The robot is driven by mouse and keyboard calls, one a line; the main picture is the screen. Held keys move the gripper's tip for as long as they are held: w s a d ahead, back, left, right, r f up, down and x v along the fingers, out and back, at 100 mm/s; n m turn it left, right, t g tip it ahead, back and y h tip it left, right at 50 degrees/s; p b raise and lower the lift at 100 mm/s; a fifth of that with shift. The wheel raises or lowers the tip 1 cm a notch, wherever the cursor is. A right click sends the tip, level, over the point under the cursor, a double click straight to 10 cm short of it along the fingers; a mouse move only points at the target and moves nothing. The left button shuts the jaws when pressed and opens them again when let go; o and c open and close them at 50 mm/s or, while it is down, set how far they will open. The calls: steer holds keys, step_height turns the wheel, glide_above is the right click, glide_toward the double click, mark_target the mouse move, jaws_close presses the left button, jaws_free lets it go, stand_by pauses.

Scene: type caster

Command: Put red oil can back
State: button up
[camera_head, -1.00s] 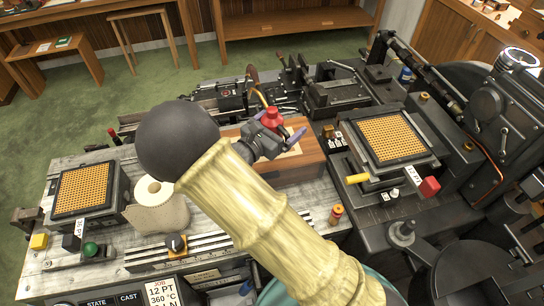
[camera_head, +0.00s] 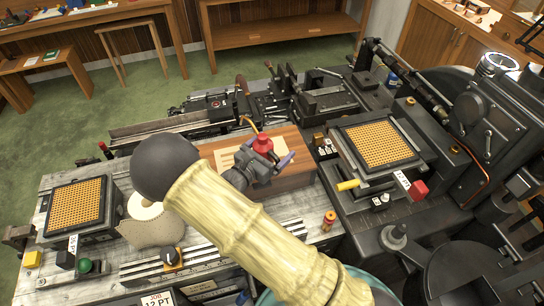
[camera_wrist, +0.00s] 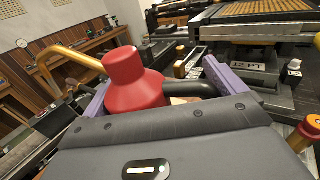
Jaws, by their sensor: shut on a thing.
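The red oil can (camera_head: 263,145) is in my gripper (camera_head: 272,160), over the wooden block (camera_head: 292,181) on the bench. In the wrist view the red can (camera_wrist: 133,82) stands roughly upright between the purple fingers, with a brass spout (camera_wrist: 70,55) pointing left and a black handle (camera_wrist: 192,90) to the right. My gripper is shut on it. The can's base is hidden behind the gripper body, so I cannot tell whether it touches the block. A pale paper sheet (camera_head: 226,156) lies on the block's top.
A keypad machine (camera_head: 380,145) with a yellow handle and red knob stands right of the block. Another keypad (camera_head: 76,203) and a cream roll (camera_head: 145,205) are at the left. A small red-and-yellow container (camera_head: 329,219) stands near the front. Dark machinery (camera_head: 320,97) lies behind.

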steer(key=shift+f+p, duration=0.5)
steer(key=shift+f, duration=1.55)
steer(key=shift+f, duration=0.15)
steer(key=o, duration=0.7)
steer(key=shift+r, duration=0.25)
steer(key=b+v, duration=0.3)
steer(key=v, duration=0.9)
steer(key=shift+f, duration=0.2)
